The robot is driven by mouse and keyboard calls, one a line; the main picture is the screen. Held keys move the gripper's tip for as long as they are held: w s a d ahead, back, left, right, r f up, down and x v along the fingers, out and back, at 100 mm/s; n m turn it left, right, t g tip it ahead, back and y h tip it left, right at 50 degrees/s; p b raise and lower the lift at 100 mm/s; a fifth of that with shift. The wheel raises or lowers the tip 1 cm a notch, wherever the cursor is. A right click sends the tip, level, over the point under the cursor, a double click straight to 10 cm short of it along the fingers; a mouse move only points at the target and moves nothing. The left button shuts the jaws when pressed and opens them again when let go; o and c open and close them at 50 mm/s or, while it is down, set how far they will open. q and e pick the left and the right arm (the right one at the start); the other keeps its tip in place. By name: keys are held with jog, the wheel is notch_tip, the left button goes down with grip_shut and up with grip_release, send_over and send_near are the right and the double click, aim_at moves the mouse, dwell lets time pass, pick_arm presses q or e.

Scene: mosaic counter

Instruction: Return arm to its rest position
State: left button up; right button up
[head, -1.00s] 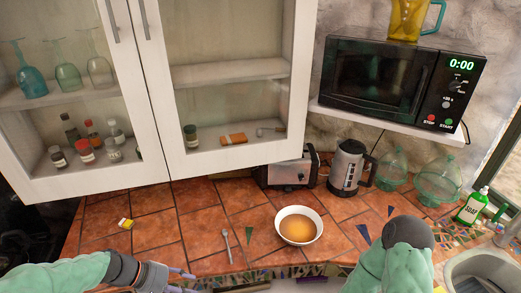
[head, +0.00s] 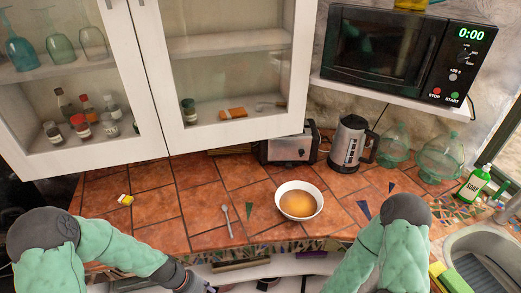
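My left arm comes in at the lower left, with its green sleeve bent over the front of the counter. Its wrist points right and down near the counter's front edge, and the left gripper (head: 208,287) is cut off by the bottom of the head view, so I see only a small part of it. My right arm is at the lower right, bent at its dark elbow, with its forearm running down out of the picture. My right gripper is not visible.
On the tiled counter (head: 160,205) are a white bowl of amber liquid (head: 298,202), a spoon (head: 227,220), a yellow packet (head: 125,200), a toaster (head: 288,150), a kettle (head: 348,143) and a soap bottle (head: 474,184). Above are glass cabinets (head: 142,60) and a microwave (head: 385,58).

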pick_arm(q)
jog(key=s+d+f+b, duration=0.1)
jog(key=s+d+f, duration=0.2)
jog(key=d+f, duration=0.1)
jog(key=s+d+f+m+y+b, duration=0.1)
jog(key=s+d+f, duration=0.2)
jog(key=f, duration=0.3)
jog(key=shift+s+d+f+t, duration=0.15)
jog(key=shift+d+f+t, duration=0.15)
jog(key=shift+d+f, duration=0.05)
dwell(0.4)
